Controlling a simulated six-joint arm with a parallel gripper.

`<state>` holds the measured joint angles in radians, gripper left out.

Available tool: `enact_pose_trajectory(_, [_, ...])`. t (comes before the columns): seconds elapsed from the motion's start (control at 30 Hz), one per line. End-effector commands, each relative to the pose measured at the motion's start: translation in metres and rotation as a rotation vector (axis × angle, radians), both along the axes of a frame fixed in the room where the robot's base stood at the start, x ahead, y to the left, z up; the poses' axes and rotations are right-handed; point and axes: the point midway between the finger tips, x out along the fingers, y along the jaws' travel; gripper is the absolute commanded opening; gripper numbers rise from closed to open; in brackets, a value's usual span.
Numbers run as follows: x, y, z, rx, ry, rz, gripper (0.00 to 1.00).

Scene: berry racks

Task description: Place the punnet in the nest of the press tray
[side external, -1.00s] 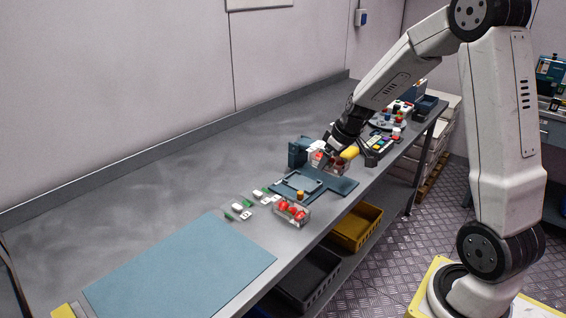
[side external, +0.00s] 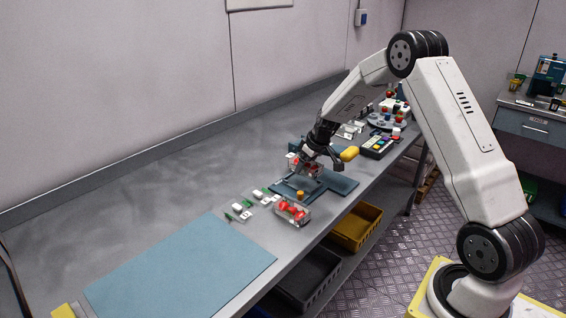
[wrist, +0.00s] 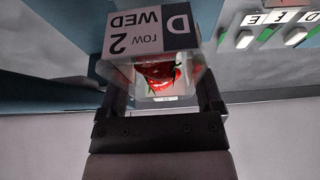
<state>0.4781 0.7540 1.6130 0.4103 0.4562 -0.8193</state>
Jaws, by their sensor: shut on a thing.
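A clear punnet with red berries (wrist: 160,76) is between my gripper's fingers in the wrist view. Its card reads "D WED row 2". In the side view the punnet (side external: 310,169) hangs below my gripper (side external: 306,160), over the blue press tray (side external: 340,183). My gripper (wrist: 162,100) is shut on the punnet. The raised nest frame on the tray is partly hidden by the punnet and gripper. I cannot tell whether the punnet touches the tray.
Another punnet of red berries (side external: 292,212) stands at the tray's near side, by an orange knob (side external: 300,196). Small white-and-green label pieces (side external: 239,213) lie to the left. A large blue mat (side external: 180,272) lies clear at the front left. A keypad (side external: 379,145) stands to the right.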

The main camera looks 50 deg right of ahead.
Motion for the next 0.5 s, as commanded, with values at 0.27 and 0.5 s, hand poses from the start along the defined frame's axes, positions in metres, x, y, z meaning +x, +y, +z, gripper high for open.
enact_pose_trajectory(0.27, [0.010, -0.004, -0.012, 0.000, -0.001, 0.000, 0.09])
enact_pose_trajectory(0.5, [0.012, -0.004, -0.015, 0.000, -0.001, 0.000, 0.09])
